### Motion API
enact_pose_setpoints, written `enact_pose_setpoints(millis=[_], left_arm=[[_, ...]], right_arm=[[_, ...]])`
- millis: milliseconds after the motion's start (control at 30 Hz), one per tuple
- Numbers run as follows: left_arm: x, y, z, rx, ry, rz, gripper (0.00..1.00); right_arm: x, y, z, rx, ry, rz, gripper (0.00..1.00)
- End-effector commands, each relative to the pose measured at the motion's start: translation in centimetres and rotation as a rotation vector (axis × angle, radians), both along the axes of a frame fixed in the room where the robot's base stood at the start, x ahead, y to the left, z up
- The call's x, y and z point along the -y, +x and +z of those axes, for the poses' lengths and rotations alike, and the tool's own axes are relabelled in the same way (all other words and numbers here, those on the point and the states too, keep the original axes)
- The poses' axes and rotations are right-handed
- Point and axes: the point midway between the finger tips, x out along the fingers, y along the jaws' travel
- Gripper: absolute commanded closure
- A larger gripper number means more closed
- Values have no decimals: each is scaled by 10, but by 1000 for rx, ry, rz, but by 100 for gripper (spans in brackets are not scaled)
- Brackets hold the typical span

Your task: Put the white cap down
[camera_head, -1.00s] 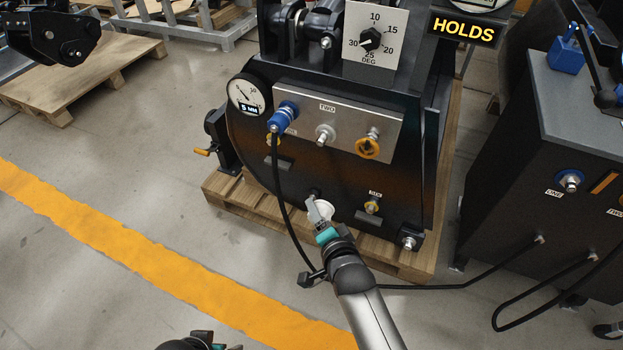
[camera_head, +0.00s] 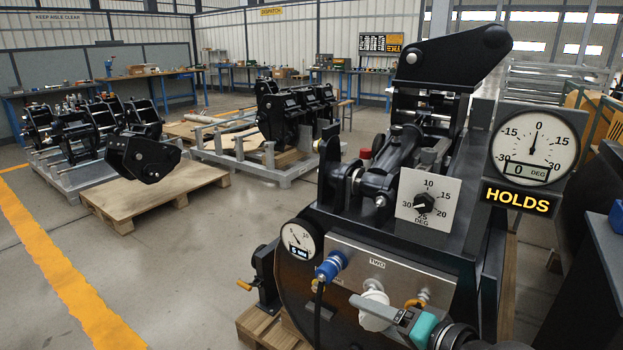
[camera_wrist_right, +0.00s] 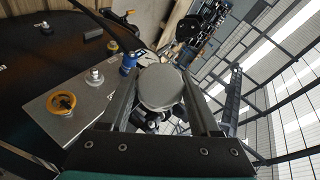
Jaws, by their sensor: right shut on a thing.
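The white cap (camera_head: 372,318) is held in my right gripper (camera_head: 384,309), in front of the metal plate (camera_head: 340,262) of the black machine. In the right wrist view the cap (camera_wrist_right: 160,88) is a pale round disc between the two fingers. I cannot tell whether the cap touches the plate. The plate carries a blue coupler (camera_head: 331,266) with a black hose at its left, also in the wrist view (camera_wrist_right: 128,64). The cap and gripper partly cover the plate's middle and right in the head view. My left gripper is not in view.
A round gauge (camera_head: 300,240) sits left of the plate, and a dial card (camera_head: 426,200) above it. A HOLDS sign (camera_head: 516,196) hangs under a larger gauge (camera_head: 535,140). A wooden pallet (camera_head: 158,190) stands behind on the left. The floor at left is open.

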Motion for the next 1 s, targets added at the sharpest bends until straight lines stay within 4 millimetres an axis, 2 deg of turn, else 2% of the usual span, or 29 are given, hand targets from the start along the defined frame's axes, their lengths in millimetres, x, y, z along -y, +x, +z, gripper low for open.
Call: enact_pose_setpoints(millis=[33, 133, 300, 400, 1000], left_arm=[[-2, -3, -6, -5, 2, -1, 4], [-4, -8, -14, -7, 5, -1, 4], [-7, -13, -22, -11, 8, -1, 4], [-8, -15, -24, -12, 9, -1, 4], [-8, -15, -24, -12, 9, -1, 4]], right_arm=[[-5, -10, 13, 5, -4, 59, 100], [-15, -29, 30, 3, -3, 164, 100], [-25, -52, 45, -3, -1, 281, 100], [-28, -59, 49, -5, 0, 313, 100], [-29, -61, 49, -7, 0, 322, 100]])
